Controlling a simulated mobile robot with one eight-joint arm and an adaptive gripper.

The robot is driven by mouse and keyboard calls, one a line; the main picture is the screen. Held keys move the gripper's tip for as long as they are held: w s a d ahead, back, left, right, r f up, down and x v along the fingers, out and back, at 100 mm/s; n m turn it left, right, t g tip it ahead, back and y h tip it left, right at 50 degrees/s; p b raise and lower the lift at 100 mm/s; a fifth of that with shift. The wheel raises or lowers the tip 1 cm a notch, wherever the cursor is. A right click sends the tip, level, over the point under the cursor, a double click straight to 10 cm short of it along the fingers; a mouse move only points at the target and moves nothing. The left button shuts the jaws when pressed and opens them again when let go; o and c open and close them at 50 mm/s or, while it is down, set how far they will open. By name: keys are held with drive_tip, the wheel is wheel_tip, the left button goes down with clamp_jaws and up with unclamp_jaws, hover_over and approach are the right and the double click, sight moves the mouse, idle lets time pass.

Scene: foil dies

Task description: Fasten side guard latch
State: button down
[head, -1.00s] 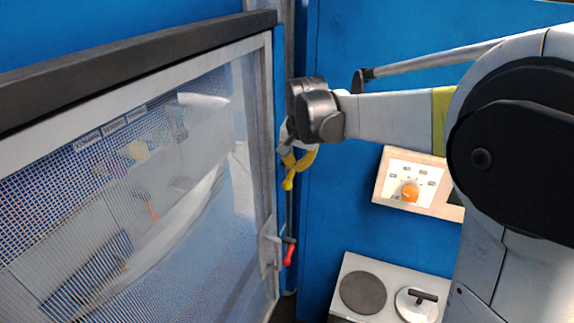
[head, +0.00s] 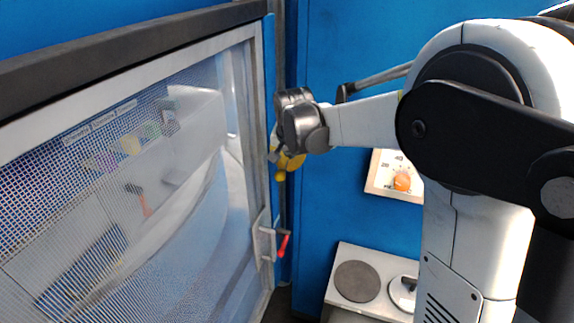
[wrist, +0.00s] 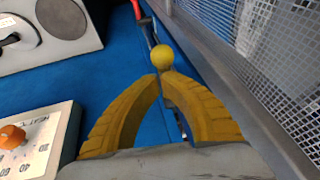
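The mesh side guard (head: 262,120) stands at the left with its frame edge close to the blue wall. A lever with a yellow ball knob (head: 280,176) is at that edge; the knob also shows in the wrist view (wrist: 163,57). My gripper (head: 284,166) is at the knob. In the wrist view, its yellow fingers (wrist: 161,77) arch together and their tips nearly meet right behind the knob. No grip on the knob is clear. The lever's stem is largely hidden. A red-handled latch (head: 283,245) is lower on the same edge and appears in the wrist view (wrist: 136,9).
A dial panel with an orange knob (head: 402,181) is on the blue wall to the right. Below it is a pale unit with round plates (head: 357,281). The mesh panel (wrist: 262,75) runs close beside my right finger. Blue wall separates the guard from the panel.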

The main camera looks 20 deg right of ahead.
drive_tip(key=shift+s+f+t+h+b, duration=0.1)
drive_tip(key=shift+f+t+h+b, duration=0.35)
drive_tip(key=shift+b, duration=0.4)
drive_tip(key=shift+w+d+f+n+t+h+b, duration=0.25)
drive_tip(key=shift+f+t+h+b, duration=0.7)
drive_tip(key=shift+b, duration=1.3)
drive_tip(key=shift+w+d+f+n+t+h+b, duration=0.15)
drive_tip(key=shift+w+f+t+h+b, duration=0.3)
drive_tip(key=shift+t+b, duration=1.45)
drive_tip(key=shift+w+d+f+n+t+h+b, duration=0.2)
drive_tip(key=shift+f+t+h+b, duration=0.5)
drive_tip(key=shift+b, duration=1.95)
drive_tip(key=shift+w+d, duration=0.15)
drive_tip(key=shift+w, duration=0.05)
